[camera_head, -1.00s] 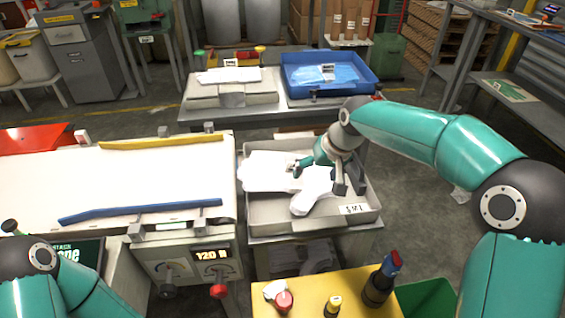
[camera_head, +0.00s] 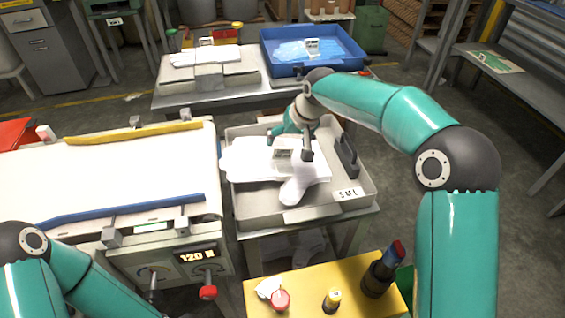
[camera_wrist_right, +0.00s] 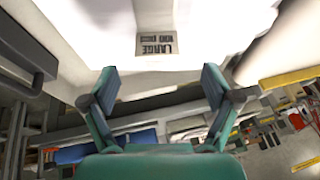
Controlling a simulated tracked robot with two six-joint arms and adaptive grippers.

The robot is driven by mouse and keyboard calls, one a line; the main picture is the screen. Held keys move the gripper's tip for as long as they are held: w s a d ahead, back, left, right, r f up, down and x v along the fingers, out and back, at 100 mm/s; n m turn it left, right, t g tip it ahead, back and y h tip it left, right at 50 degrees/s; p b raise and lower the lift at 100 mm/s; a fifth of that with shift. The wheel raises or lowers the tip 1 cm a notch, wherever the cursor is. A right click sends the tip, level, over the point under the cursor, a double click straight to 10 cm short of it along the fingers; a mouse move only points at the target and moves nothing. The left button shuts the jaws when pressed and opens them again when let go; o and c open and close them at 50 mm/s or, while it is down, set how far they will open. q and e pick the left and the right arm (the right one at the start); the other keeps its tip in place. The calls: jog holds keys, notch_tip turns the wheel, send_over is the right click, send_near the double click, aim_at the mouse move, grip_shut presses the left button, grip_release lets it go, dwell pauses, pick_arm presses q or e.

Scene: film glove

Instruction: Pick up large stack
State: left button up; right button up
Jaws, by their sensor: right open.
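The large stack (camera_head: 248,165) is a pile of white film gloves lying in a grey tray (camera_head: 270,217) right of the white-topped machine. A glove-shaped lobe (camera_head: 294,190) of it points to the tray's front. A small label (camera_head: 283,149) stands out on it; in the right wrist view the label (camera_wrist_right: 154,44) reads "LARGE 100 PCS", upside down. My right gripper (camera_head: 286,133) is over the back part of the stack. In the right wrist view its fingers (camera_wrist_right: 161,80) are apart with nothing between them, beside the white stack. Only my left arm shows, at lower left; its gripper is out of view.
The machine (camera_head: 90,180) with yellow and blue bars adjoins the tray's left side. Behind stand a stack on a grey block (camera_head: 208,73) and a blue bin (camera_head: 310,60). A dark upright (camera_head: 347,156) rises at the tray's right side.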

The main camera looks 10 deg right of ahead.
aim_at(285, 148)
jog(key=shift+b+x, duration=0.3)
jog(key=shift+x, duration=2.6)
jog(key=shift+d, duration=0.25)
jog(key=c, duration=1.3)
